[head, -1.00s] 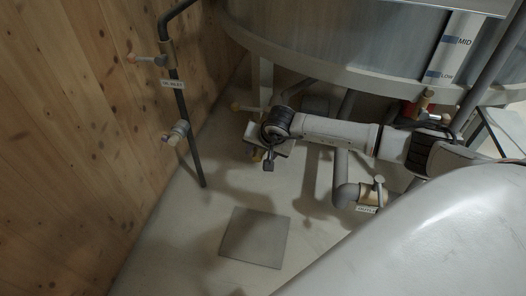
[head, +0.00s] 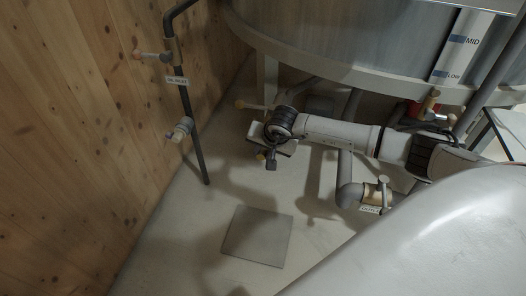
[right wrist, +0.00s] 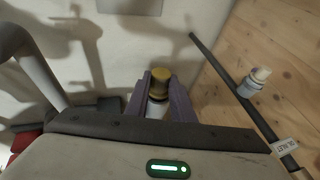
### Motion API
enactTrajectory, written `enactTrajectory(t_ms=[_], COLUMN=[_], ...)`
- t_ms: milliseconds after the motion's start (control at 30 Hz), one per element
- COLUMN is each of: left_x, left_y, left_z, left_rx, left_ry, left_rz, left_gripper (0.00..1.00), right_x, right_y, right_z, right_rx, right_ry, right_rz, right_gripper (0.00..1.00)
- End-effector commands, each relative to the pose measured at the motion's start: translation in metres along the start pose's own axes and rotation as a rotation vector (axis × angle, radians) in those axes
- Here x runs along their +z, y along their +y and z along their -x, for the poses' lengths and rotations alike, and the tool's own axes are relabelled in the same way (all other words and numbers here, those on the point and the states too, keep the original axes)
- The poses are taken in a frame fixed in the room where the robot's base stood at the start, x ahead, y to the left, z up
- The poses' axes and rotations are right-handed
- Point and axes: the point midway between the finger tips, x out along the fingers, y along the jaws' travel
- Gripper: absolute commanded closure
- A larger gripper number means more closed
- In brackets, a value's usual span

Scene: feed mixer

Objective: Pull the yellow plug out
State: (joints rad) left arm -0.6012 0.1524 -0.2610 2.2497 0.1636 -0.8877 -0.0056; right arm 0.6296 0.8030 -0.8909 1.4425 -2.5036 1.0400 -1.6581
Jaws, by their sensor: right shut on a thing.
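The yellow plug (right wrist: 160,82) is a ribbed, round yellow piece between the two purple fingers of my right gripper (right wrist: 160,87) in the right wrist view. A pale cylindrical part (right wrist: 156,109) shows below it, between the fingers. The gripper is shut on the plug. The gripper hides most of the plug in the head view, so I cannot tell whether the plug sits in a fitting. My left gripper is not in view.
A dark vertical pipe (head: 190,132) with valves stands by the wooden wall (head: 80,130) at the left. The big round tank (head: 340,45) is above and behind. A grey elbow pipe (head: 348,190) is at the right. The floor around a grey square plate (head: 258,237) is clear.

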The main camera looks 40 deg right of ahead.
Motion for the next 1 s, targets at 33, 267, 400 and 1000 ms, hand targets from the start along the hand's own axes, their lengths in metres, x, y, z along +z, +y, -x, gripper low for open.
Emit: enactTrajectory(t_ms=[33, 267, 400, 1000], left_x=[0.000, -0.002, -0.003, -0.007], left_y=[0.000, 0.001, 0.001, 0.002], left_z=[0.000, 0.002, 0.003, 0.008], left_rx=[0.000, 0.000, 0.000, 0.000], left_ry=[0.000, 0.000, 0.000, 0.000], left_rz=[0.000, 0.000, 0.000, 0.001], left_gripper=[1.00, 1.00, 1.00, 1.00], right_x=[0.000, 0.007, 0.011, 0.029], right_y=[0.000, 0.000, 0.000, 0.000], right_z=[0.000, 0.002, 0.003, 0.009], right_rx=[0.000, 0.001, 0.001, 0.001], right_ry=[0.000, -0.002, -0.002, -0.002], right_rz=[0.000, 0.002, 0.001, 0.001], right_gripper=[1.00, 1.00, 1.00, 1.00])
